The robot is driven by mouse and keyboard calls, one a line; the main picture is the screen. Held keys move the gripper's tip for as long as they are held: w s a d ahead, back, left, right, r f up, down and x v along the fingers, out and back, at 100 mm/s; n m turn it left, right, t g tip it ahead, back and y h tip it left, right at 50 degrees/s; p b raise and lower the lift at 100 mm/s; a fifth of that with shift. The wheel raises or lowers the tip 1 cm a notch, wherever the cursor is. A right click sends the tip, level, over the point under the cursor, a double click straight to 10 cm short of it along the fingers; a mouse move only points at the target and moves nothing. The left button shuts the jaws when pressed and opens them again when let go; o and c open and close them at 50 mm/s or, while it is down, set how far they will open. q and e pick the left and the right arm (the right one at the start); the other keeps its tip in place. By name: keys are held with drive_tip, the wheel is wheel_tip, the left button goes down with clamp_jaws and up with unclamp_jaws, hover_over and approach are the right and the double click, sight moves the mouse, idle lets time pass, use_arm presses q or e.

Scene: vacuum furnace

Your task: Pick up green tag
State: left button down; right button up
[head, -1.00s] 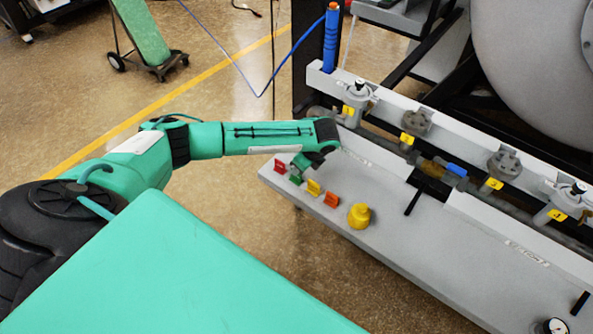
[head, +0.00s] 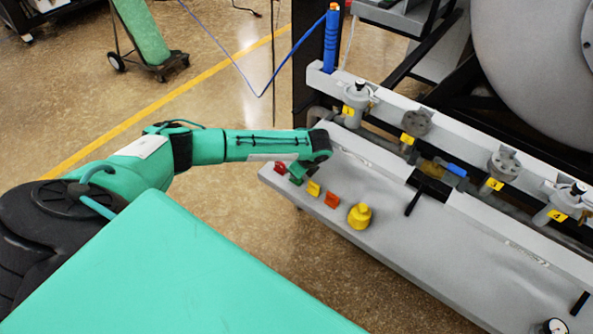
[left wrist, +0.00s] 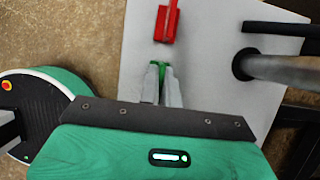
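The green tag (left wrist: 160,70) is between the two fingertips of my left gripper (left wrist: 161,74) in the left wrist view. The fingers are close together with the tag filling the narrow gap, so the gripper looks shut on it. In the head view the green tag (head: 296,181) stands at the left end of the grey shelf, partly hidden by my left gripper (head: 299,169). I cannot tell whether it touches the shelf. My right gripper is not in view.
A red tag (head: 280,168) is close beside the green one; it also shows in the left wrist view (left wrist: 166,22). A yellow tag (head: 314,188), an orange tag (head: 332,200) and a yellow knob-like piece (head: 359,215) stand to the right. Valves and pipes (head: 416,122) line the shelf's back.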

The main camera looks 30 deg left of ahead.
use_arm(q)
drive_tip(key=shift+r, duration=0.15)
